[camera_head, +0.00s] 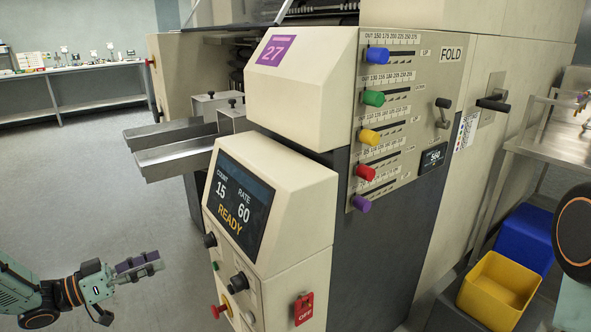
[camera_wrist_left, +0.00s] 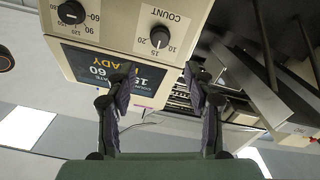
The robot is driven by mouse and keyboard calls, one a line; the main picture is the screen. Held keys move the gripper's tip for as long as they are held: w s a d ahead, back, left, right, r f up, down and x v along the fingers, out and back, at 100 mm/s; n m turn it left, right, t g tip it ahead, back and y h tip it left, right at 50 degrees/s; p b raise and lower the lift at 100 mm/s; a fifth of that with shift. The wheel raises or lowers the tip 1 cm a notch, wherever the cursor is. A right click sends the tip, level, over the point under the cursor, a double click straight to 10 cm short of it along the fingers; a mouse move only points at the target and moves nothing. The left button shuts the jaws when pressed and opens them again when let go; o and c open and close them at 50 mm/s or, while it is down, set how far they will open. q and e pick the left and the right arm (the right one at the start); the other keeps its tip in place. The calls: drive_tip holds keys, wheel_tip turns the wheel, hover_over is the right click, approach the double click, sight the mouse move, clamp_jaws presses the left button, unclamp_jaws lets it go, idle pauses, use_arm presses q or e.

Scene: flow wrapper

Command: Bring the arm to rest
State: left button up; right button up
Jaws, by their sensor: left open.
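My left gripper (camera_head: 138,267) is at the lower left of the head view, over the grey floor and left of the machine's control cabinet. Its fingers look empty and apart from the cabinet. In the left wrist view the two dark fingers (camera_wrist_left: 164,95) stand wide apart with nothing between them. Behind them that view shows the cabinet upside down, with a COUNT knob (camera_wrist_left: 160,37) and part of the screen. My right gripper is not in view.
The flow wrapper's screen (camera_head: 238,207) reads COUNT 15, RATE 60, READY. Coloured slider knobs (camera_head: 372,98) line the FOLD panel. A red OFF tag (camera_head: 304,308) is on the cabinet. Yellow (camera_head: 497,290) and blue (camera_head: 526,238) bins stand at right. Floor at left is clear.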

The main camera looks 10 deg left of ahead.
use_arm(q)
wheel_tip(320, 180, down, 7)
drive_tip(key=w+d+n+t+y, duration=0.1)
drive_tip(key=w+n+y, duration=0.2)
drive_tip(key=n+y, duration=0.3)
drive_tip(key=s+d+f+n+g+y, duration=0.1)
drive_tip(key=s+d+f+g+y, duration=0.4)
drive_tip(key=s+d+f, duration=0.6)
drive_tip(key=s+d+m+g, duration=0.1)
drive_tip(key=s+d+g, duration=0.3)
drive_tip(key=s, duration=0.7)
drive_tip(key=s+d+m+g, duration=0.1)
drive_tip(key=s+d+g, duration=0.4)
drive_tip(key=s, duration=0.7)
drive_tip(key=shift+d+g+y, duration=0.15)
drive_tip(key=shift+g+y, duration=0.15)
drive_tip(key=shift+y, duration=0.1)
